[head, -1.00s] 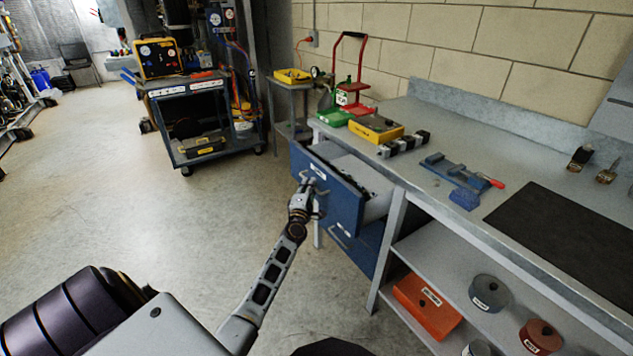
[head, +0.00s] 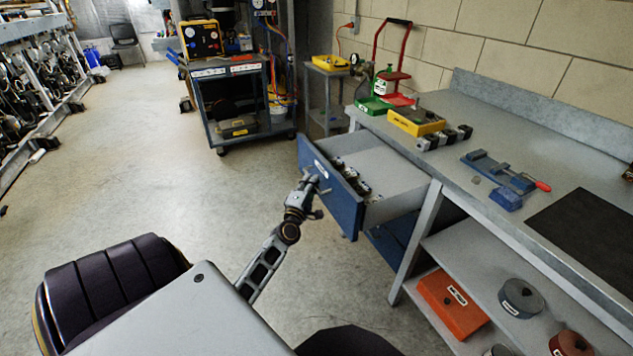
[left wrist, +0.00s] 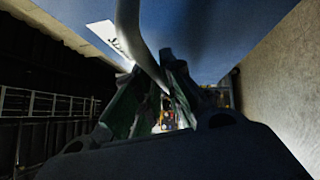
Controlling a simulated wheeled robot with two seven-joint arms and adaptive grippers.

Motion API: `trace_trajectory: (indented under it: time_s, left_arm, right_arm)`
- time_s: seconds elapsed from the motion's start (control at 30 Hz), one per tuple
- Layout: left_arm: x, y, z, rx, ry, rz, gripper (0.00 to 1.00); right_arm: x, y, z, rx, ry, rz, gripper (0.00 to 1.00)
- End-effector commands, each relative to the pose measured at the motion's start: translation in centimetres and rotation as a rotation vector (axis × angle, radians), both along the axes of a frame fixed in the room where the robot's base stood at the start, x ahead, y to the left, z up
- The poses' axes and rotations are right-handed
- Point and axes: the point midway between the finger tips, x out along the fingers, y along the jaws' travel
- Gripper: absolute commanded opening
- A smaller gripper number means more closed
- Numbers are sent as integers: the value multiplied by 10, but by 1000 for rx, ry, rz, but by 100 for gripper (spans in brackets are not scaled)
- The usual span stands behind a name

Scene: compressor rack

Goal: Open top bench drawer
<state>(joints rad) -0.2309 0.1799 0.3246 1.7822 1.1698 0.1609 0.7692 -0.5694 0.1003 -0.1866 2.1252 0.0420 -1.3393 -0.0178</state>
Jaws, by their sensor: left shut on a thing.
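The top bench drawer (head: 334,190) has a blue front with a white label and is pulled well out of the grey workbench (head: 433,200). Several small dark parts lie inside it along the front. My left gripper (head: 308,186) is at the drawer's front, on the handle. In the left wrist view its fingers (left wrist: 155,95) are closed around the pale curved handle (left wrist: 140,45), with the blue drawer front (left wrist: 210,35) behind. Much of the handle is hidden by the gripper in the head view. My right gripper is not in view.
A lower blue drawer (head: 392,240) sits below. A tool cart (head: 235,105) stands at the back left. The floor left of the drawer is clear.

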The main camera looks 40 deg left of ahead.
Motion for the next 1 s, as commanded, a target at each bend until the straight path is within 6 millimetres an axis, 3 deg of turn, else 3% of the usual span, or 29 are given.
trace_trajectory:
  time_s: [0.43,0.47,0.6,1.0]
  left_arm:
    - [-3,0,-2,-2,2,-2,0]
    - [-3,0,-2,-2,2,-2,13]
    - [-3,1,-1,-2,2,-2,31]
    - [-3,1,-1,0,1,0,32]
  right_arm:
    - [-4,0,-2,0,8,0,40]
    - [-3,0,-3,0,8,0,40]
    - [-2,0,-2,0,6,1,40]
    - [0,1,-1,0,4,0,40]
